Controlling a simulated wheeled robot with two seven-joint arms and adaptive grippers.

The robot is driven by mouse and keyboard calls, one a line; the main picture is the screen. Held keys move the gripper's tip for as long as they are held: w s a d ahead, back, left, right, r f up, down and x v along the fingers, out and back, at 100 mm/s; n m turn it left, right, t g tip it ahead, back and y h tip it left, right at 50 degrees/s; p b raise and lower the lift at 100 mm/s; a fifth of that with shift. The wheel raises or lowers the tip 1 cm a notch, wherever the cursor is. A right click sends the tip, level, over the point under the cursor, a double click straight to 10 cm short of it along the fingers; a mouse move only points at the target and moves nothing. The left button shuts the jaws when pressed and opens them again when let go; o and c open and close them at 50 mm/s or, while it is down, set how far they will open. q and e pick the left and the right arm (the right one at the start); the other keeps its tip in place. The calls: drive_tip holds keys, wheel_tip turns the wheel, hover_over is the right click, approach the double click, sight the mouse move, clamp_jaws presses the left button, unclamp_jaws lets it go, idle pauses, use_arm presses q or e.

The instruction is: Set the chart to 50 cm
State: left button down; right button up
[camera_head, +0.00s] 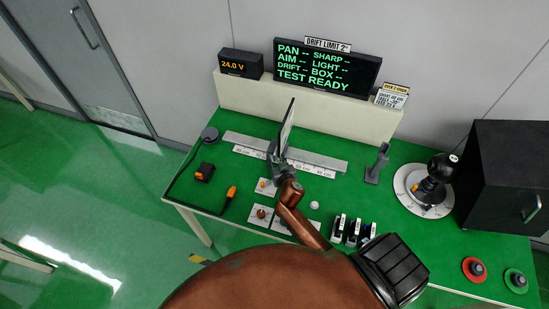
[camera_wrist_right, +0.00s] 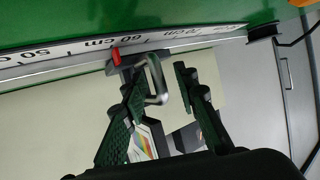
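The chart (camera_head: 287,125) is a thin upright panel, seen nearly edge-on, at the scale rail (camera_head: 235,138) on the green table. In the right wrist view, a red pointer (camera_wrist_right: 115,57) on the slide sits a little past the 60 cm mark, on the 70 cm side. The 50 cm label (camera_wrist_right: 32,55) is further left in that view. A grey looped handle (camera_wrist_right: 158,82) stands out from the slide. My right gripper (camera_head: 277,153) is at the slide; its fingers (camera_wrist_right: 160,75) are apart, on either side of the handle. My left gripper is not in view.
Black switches (camera_head: 353,231) and knobs line the front. A grey stand (camera_head: 378,165) is right of the rail. The screen (camera_head: 326,68) reads TEST READY.

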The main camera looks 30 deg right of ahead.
drive_tip(key=shift+f, duration=0.1)
drive_tip(key=shift+c, duration=0.4)
clamp_jaws()
idle(0.3)
